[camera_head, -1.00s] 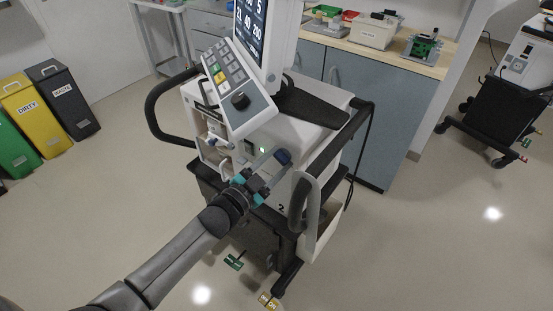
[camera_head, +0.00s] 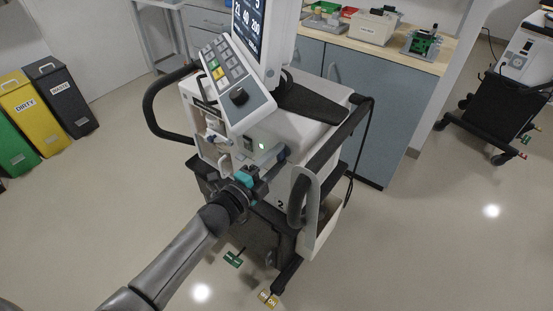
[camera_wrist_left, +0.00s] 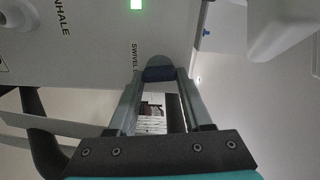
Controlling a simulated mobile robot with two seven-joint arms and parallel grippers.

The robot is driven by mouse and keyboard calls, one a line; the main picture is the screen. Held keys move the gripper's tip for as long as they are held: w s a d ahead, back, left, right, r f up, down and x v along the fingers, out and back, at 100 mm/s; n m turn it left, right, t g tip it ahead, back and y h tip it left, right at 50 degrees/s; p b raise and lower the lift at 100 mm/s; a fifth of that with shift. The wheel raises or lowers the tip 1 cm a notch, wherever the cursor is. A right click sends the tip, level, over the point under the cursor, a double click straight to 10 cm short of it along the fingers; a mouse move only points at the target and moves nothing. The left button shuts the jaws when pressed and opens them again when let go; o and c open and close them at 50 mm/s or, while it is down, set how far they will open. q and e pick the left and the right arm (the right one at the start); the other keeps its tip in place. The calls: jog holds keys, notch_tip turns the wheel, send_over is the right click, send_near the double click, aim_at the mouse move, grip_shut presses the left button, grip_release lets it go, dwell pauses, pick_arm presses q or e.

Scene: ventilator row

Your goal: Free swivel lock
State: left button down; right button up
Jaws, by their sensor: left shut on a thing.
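The swivel lock is a dark blue knob (camera_wrist_left: 160,73) beside the word SWIVEL on the ventilator's grey side, in the left wrist view. My left gripper (camera_wrist_left: 162,76) is shut on it, one finger on each side. In the head view my left gripper (camera_head: 277,155) reaches the side of the ventilator (camera_head: 305,130), below the keypad. There the gripper largely hides the knob. The ventilator's screen (camera_head: 256,28) and keypad panel (camera_head: 226,75) stand tilted on top. My right gripper is not in view.
A black handle (camera_head: 152,110) sticks out on the ventilator's left, and a grey loop handle (camera_head: 311,212) on its right. A green pedal (camera_head: 233,259) and a yellow pedal (camera_head: 268,299) are near the floor. Bins (camera_head: 62,98) stand far left. Floor around is clear.

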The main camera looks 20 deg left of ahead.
pick_arm(q)
jog(key=shift+m, duration=0.8)
jog(key=shift+c, duration=1.6)
grip_release()
jog(key=v, duration=1.5)
jog(key=shift+p, duration=0.4)
jog(key=shift+s+a+f, duration=0.1)
